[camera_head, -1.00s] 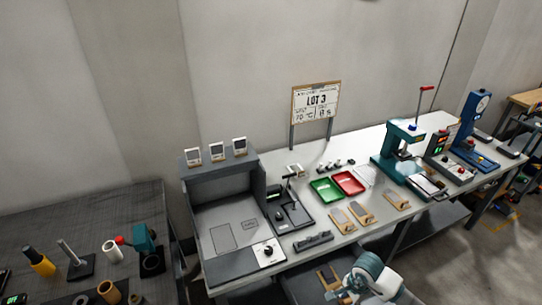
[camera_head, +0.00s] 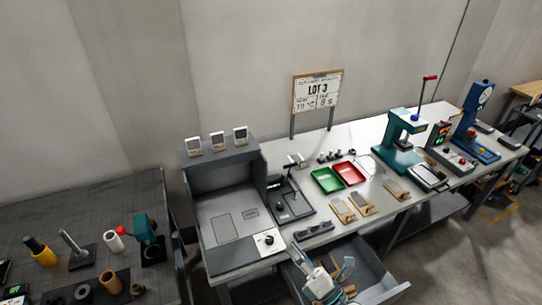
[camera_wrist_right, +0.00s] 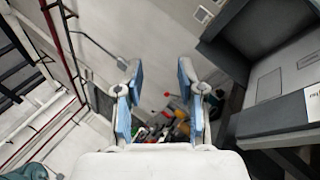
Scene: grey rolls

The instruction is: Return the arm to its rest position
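My right gripper (camera_head: 320,268) shows at the bottom of the head view, in front of the workbench and over an open grey drawer (camera_head: 375,268). In the right wrist view my right gripper (camera_wrist_right: 162,88) has its two blue-padded fingers wide apart, with nothing between them. That view looks past the fingers to a wall and blurred, distant small items. My left gripper is in neither view.
The white workbench (camera_head: 345,230) carries a grey booth (camera_head: 228,205), a green tray (camera_head: 326,180), a red tray (camera_head: 349,173) and a teal press (camera_head: 403,140). A dark table (camera_head: 80,205) with tools stands at left. The open drawer juts from the bench front.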

